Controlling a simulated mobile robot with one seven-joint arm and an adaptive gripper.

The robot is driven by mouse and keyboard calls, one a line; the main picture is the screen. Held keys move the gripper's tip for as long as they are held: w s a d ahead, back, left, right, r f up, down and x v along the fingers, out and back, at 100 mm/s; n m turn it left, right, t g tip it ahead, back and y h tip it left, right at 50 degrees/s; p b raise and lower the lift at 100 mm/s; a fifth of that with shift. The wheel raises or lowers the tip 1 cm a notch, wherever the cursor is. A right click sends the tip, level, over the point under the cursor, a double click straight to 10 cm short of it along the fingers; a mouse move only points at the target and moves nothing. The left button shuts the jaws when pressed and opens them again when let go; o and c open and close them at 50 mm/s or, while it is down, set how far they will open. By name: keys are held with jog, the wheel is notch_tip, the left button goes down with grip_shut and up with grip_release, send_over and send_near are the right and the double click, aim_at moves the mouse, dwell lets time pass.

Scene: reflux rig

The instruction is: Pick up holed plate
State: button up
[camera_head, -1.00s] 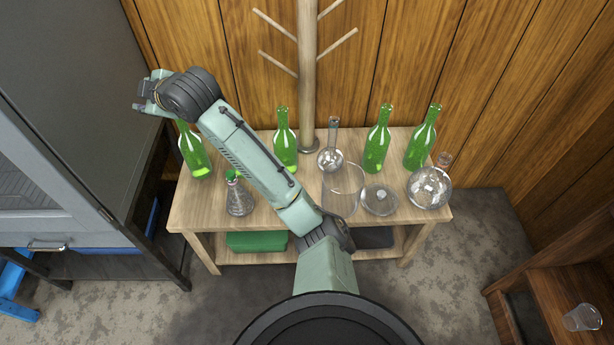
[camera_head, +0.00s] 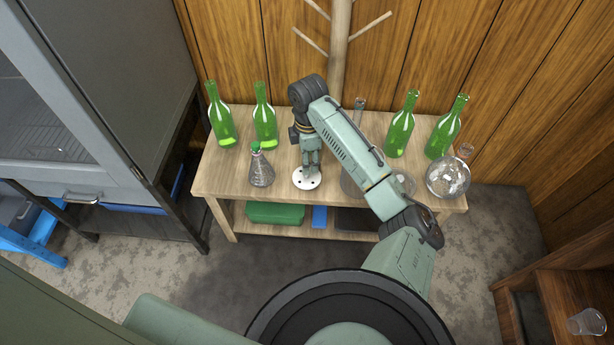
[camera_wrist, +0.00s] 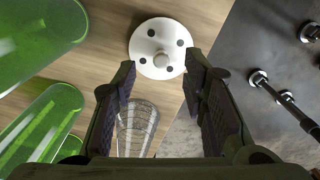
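The holed plate (camera_head: 306,181) is a small white disc lying on the wooden table near its front edge. In the wrist view the plate (camera_wrist: 150,33) shows several dark holes around a round central knob. My gripper (camera_head: 311,164) points down over the plate. In the wrist view my gripper (camera_wrist: 162,68) is open and empty, with its fingers spread to either side just short of the knob. Whether a fingertip touches the plate cannot be told.
A conical flask with a green stopper (camera_head: 261,170) stands just left of the plate. Green bottles (camera_head: 220,120) stand at the back. A round flask (camera_head: 448,178) stands at the right. A clear glass vessel (camera_wrist: 137,128) shows between my fingers in the wrist view.

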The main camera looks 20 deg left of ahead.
jog(key=f, duration=0.2)
jog(key=f+p, duration=0.1)
jog(key=f, duration=0.2)
jog(key=shift+s+a, duration=0.1)
jog(key=shift+s, duration=0.1)
jog(key=shift+r, duration=0.1)
jog(key=shift+c, duration=0.4)
grip_shut()
